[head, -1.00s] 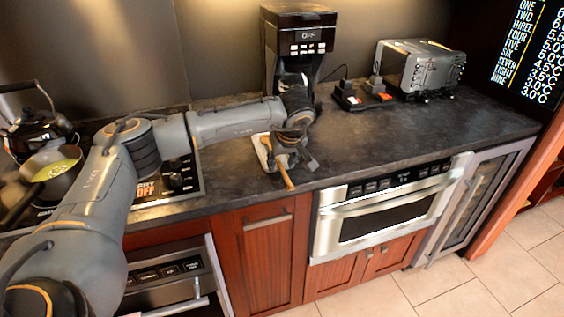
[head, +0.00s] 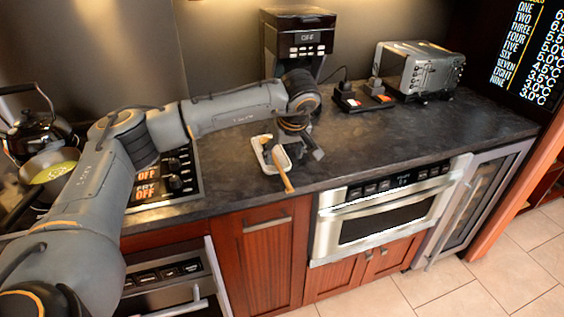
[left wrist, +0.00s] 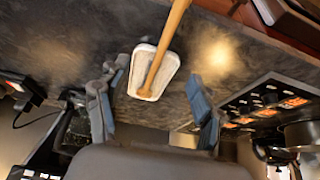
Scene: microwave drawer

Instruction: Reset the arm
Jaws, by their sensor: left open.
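My left arm reaches in from the left over the dark counter. My left gripper (head: 300,150) is open and empty above the counter, in front of the coffee maker. A white spoon rest (head: 257,152) with a wooden spoon (head: 283,174) on it lies on the counter, just left of and partly behind the gripper. In the left wrist view the open gripper (left wrist: 153,108) has a finger on either side of the picture. The white spoon rest (left wrist: 137,84) and wooden spoon (left wrist: 166,42) show between and beyond the fingers, apart from them. My right gripper is not in view.
A coffee maker (head: 298,38) stands behind the gripper. A stove with a kettle (head: 40,126) and pan (head: 50,168) is at left.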

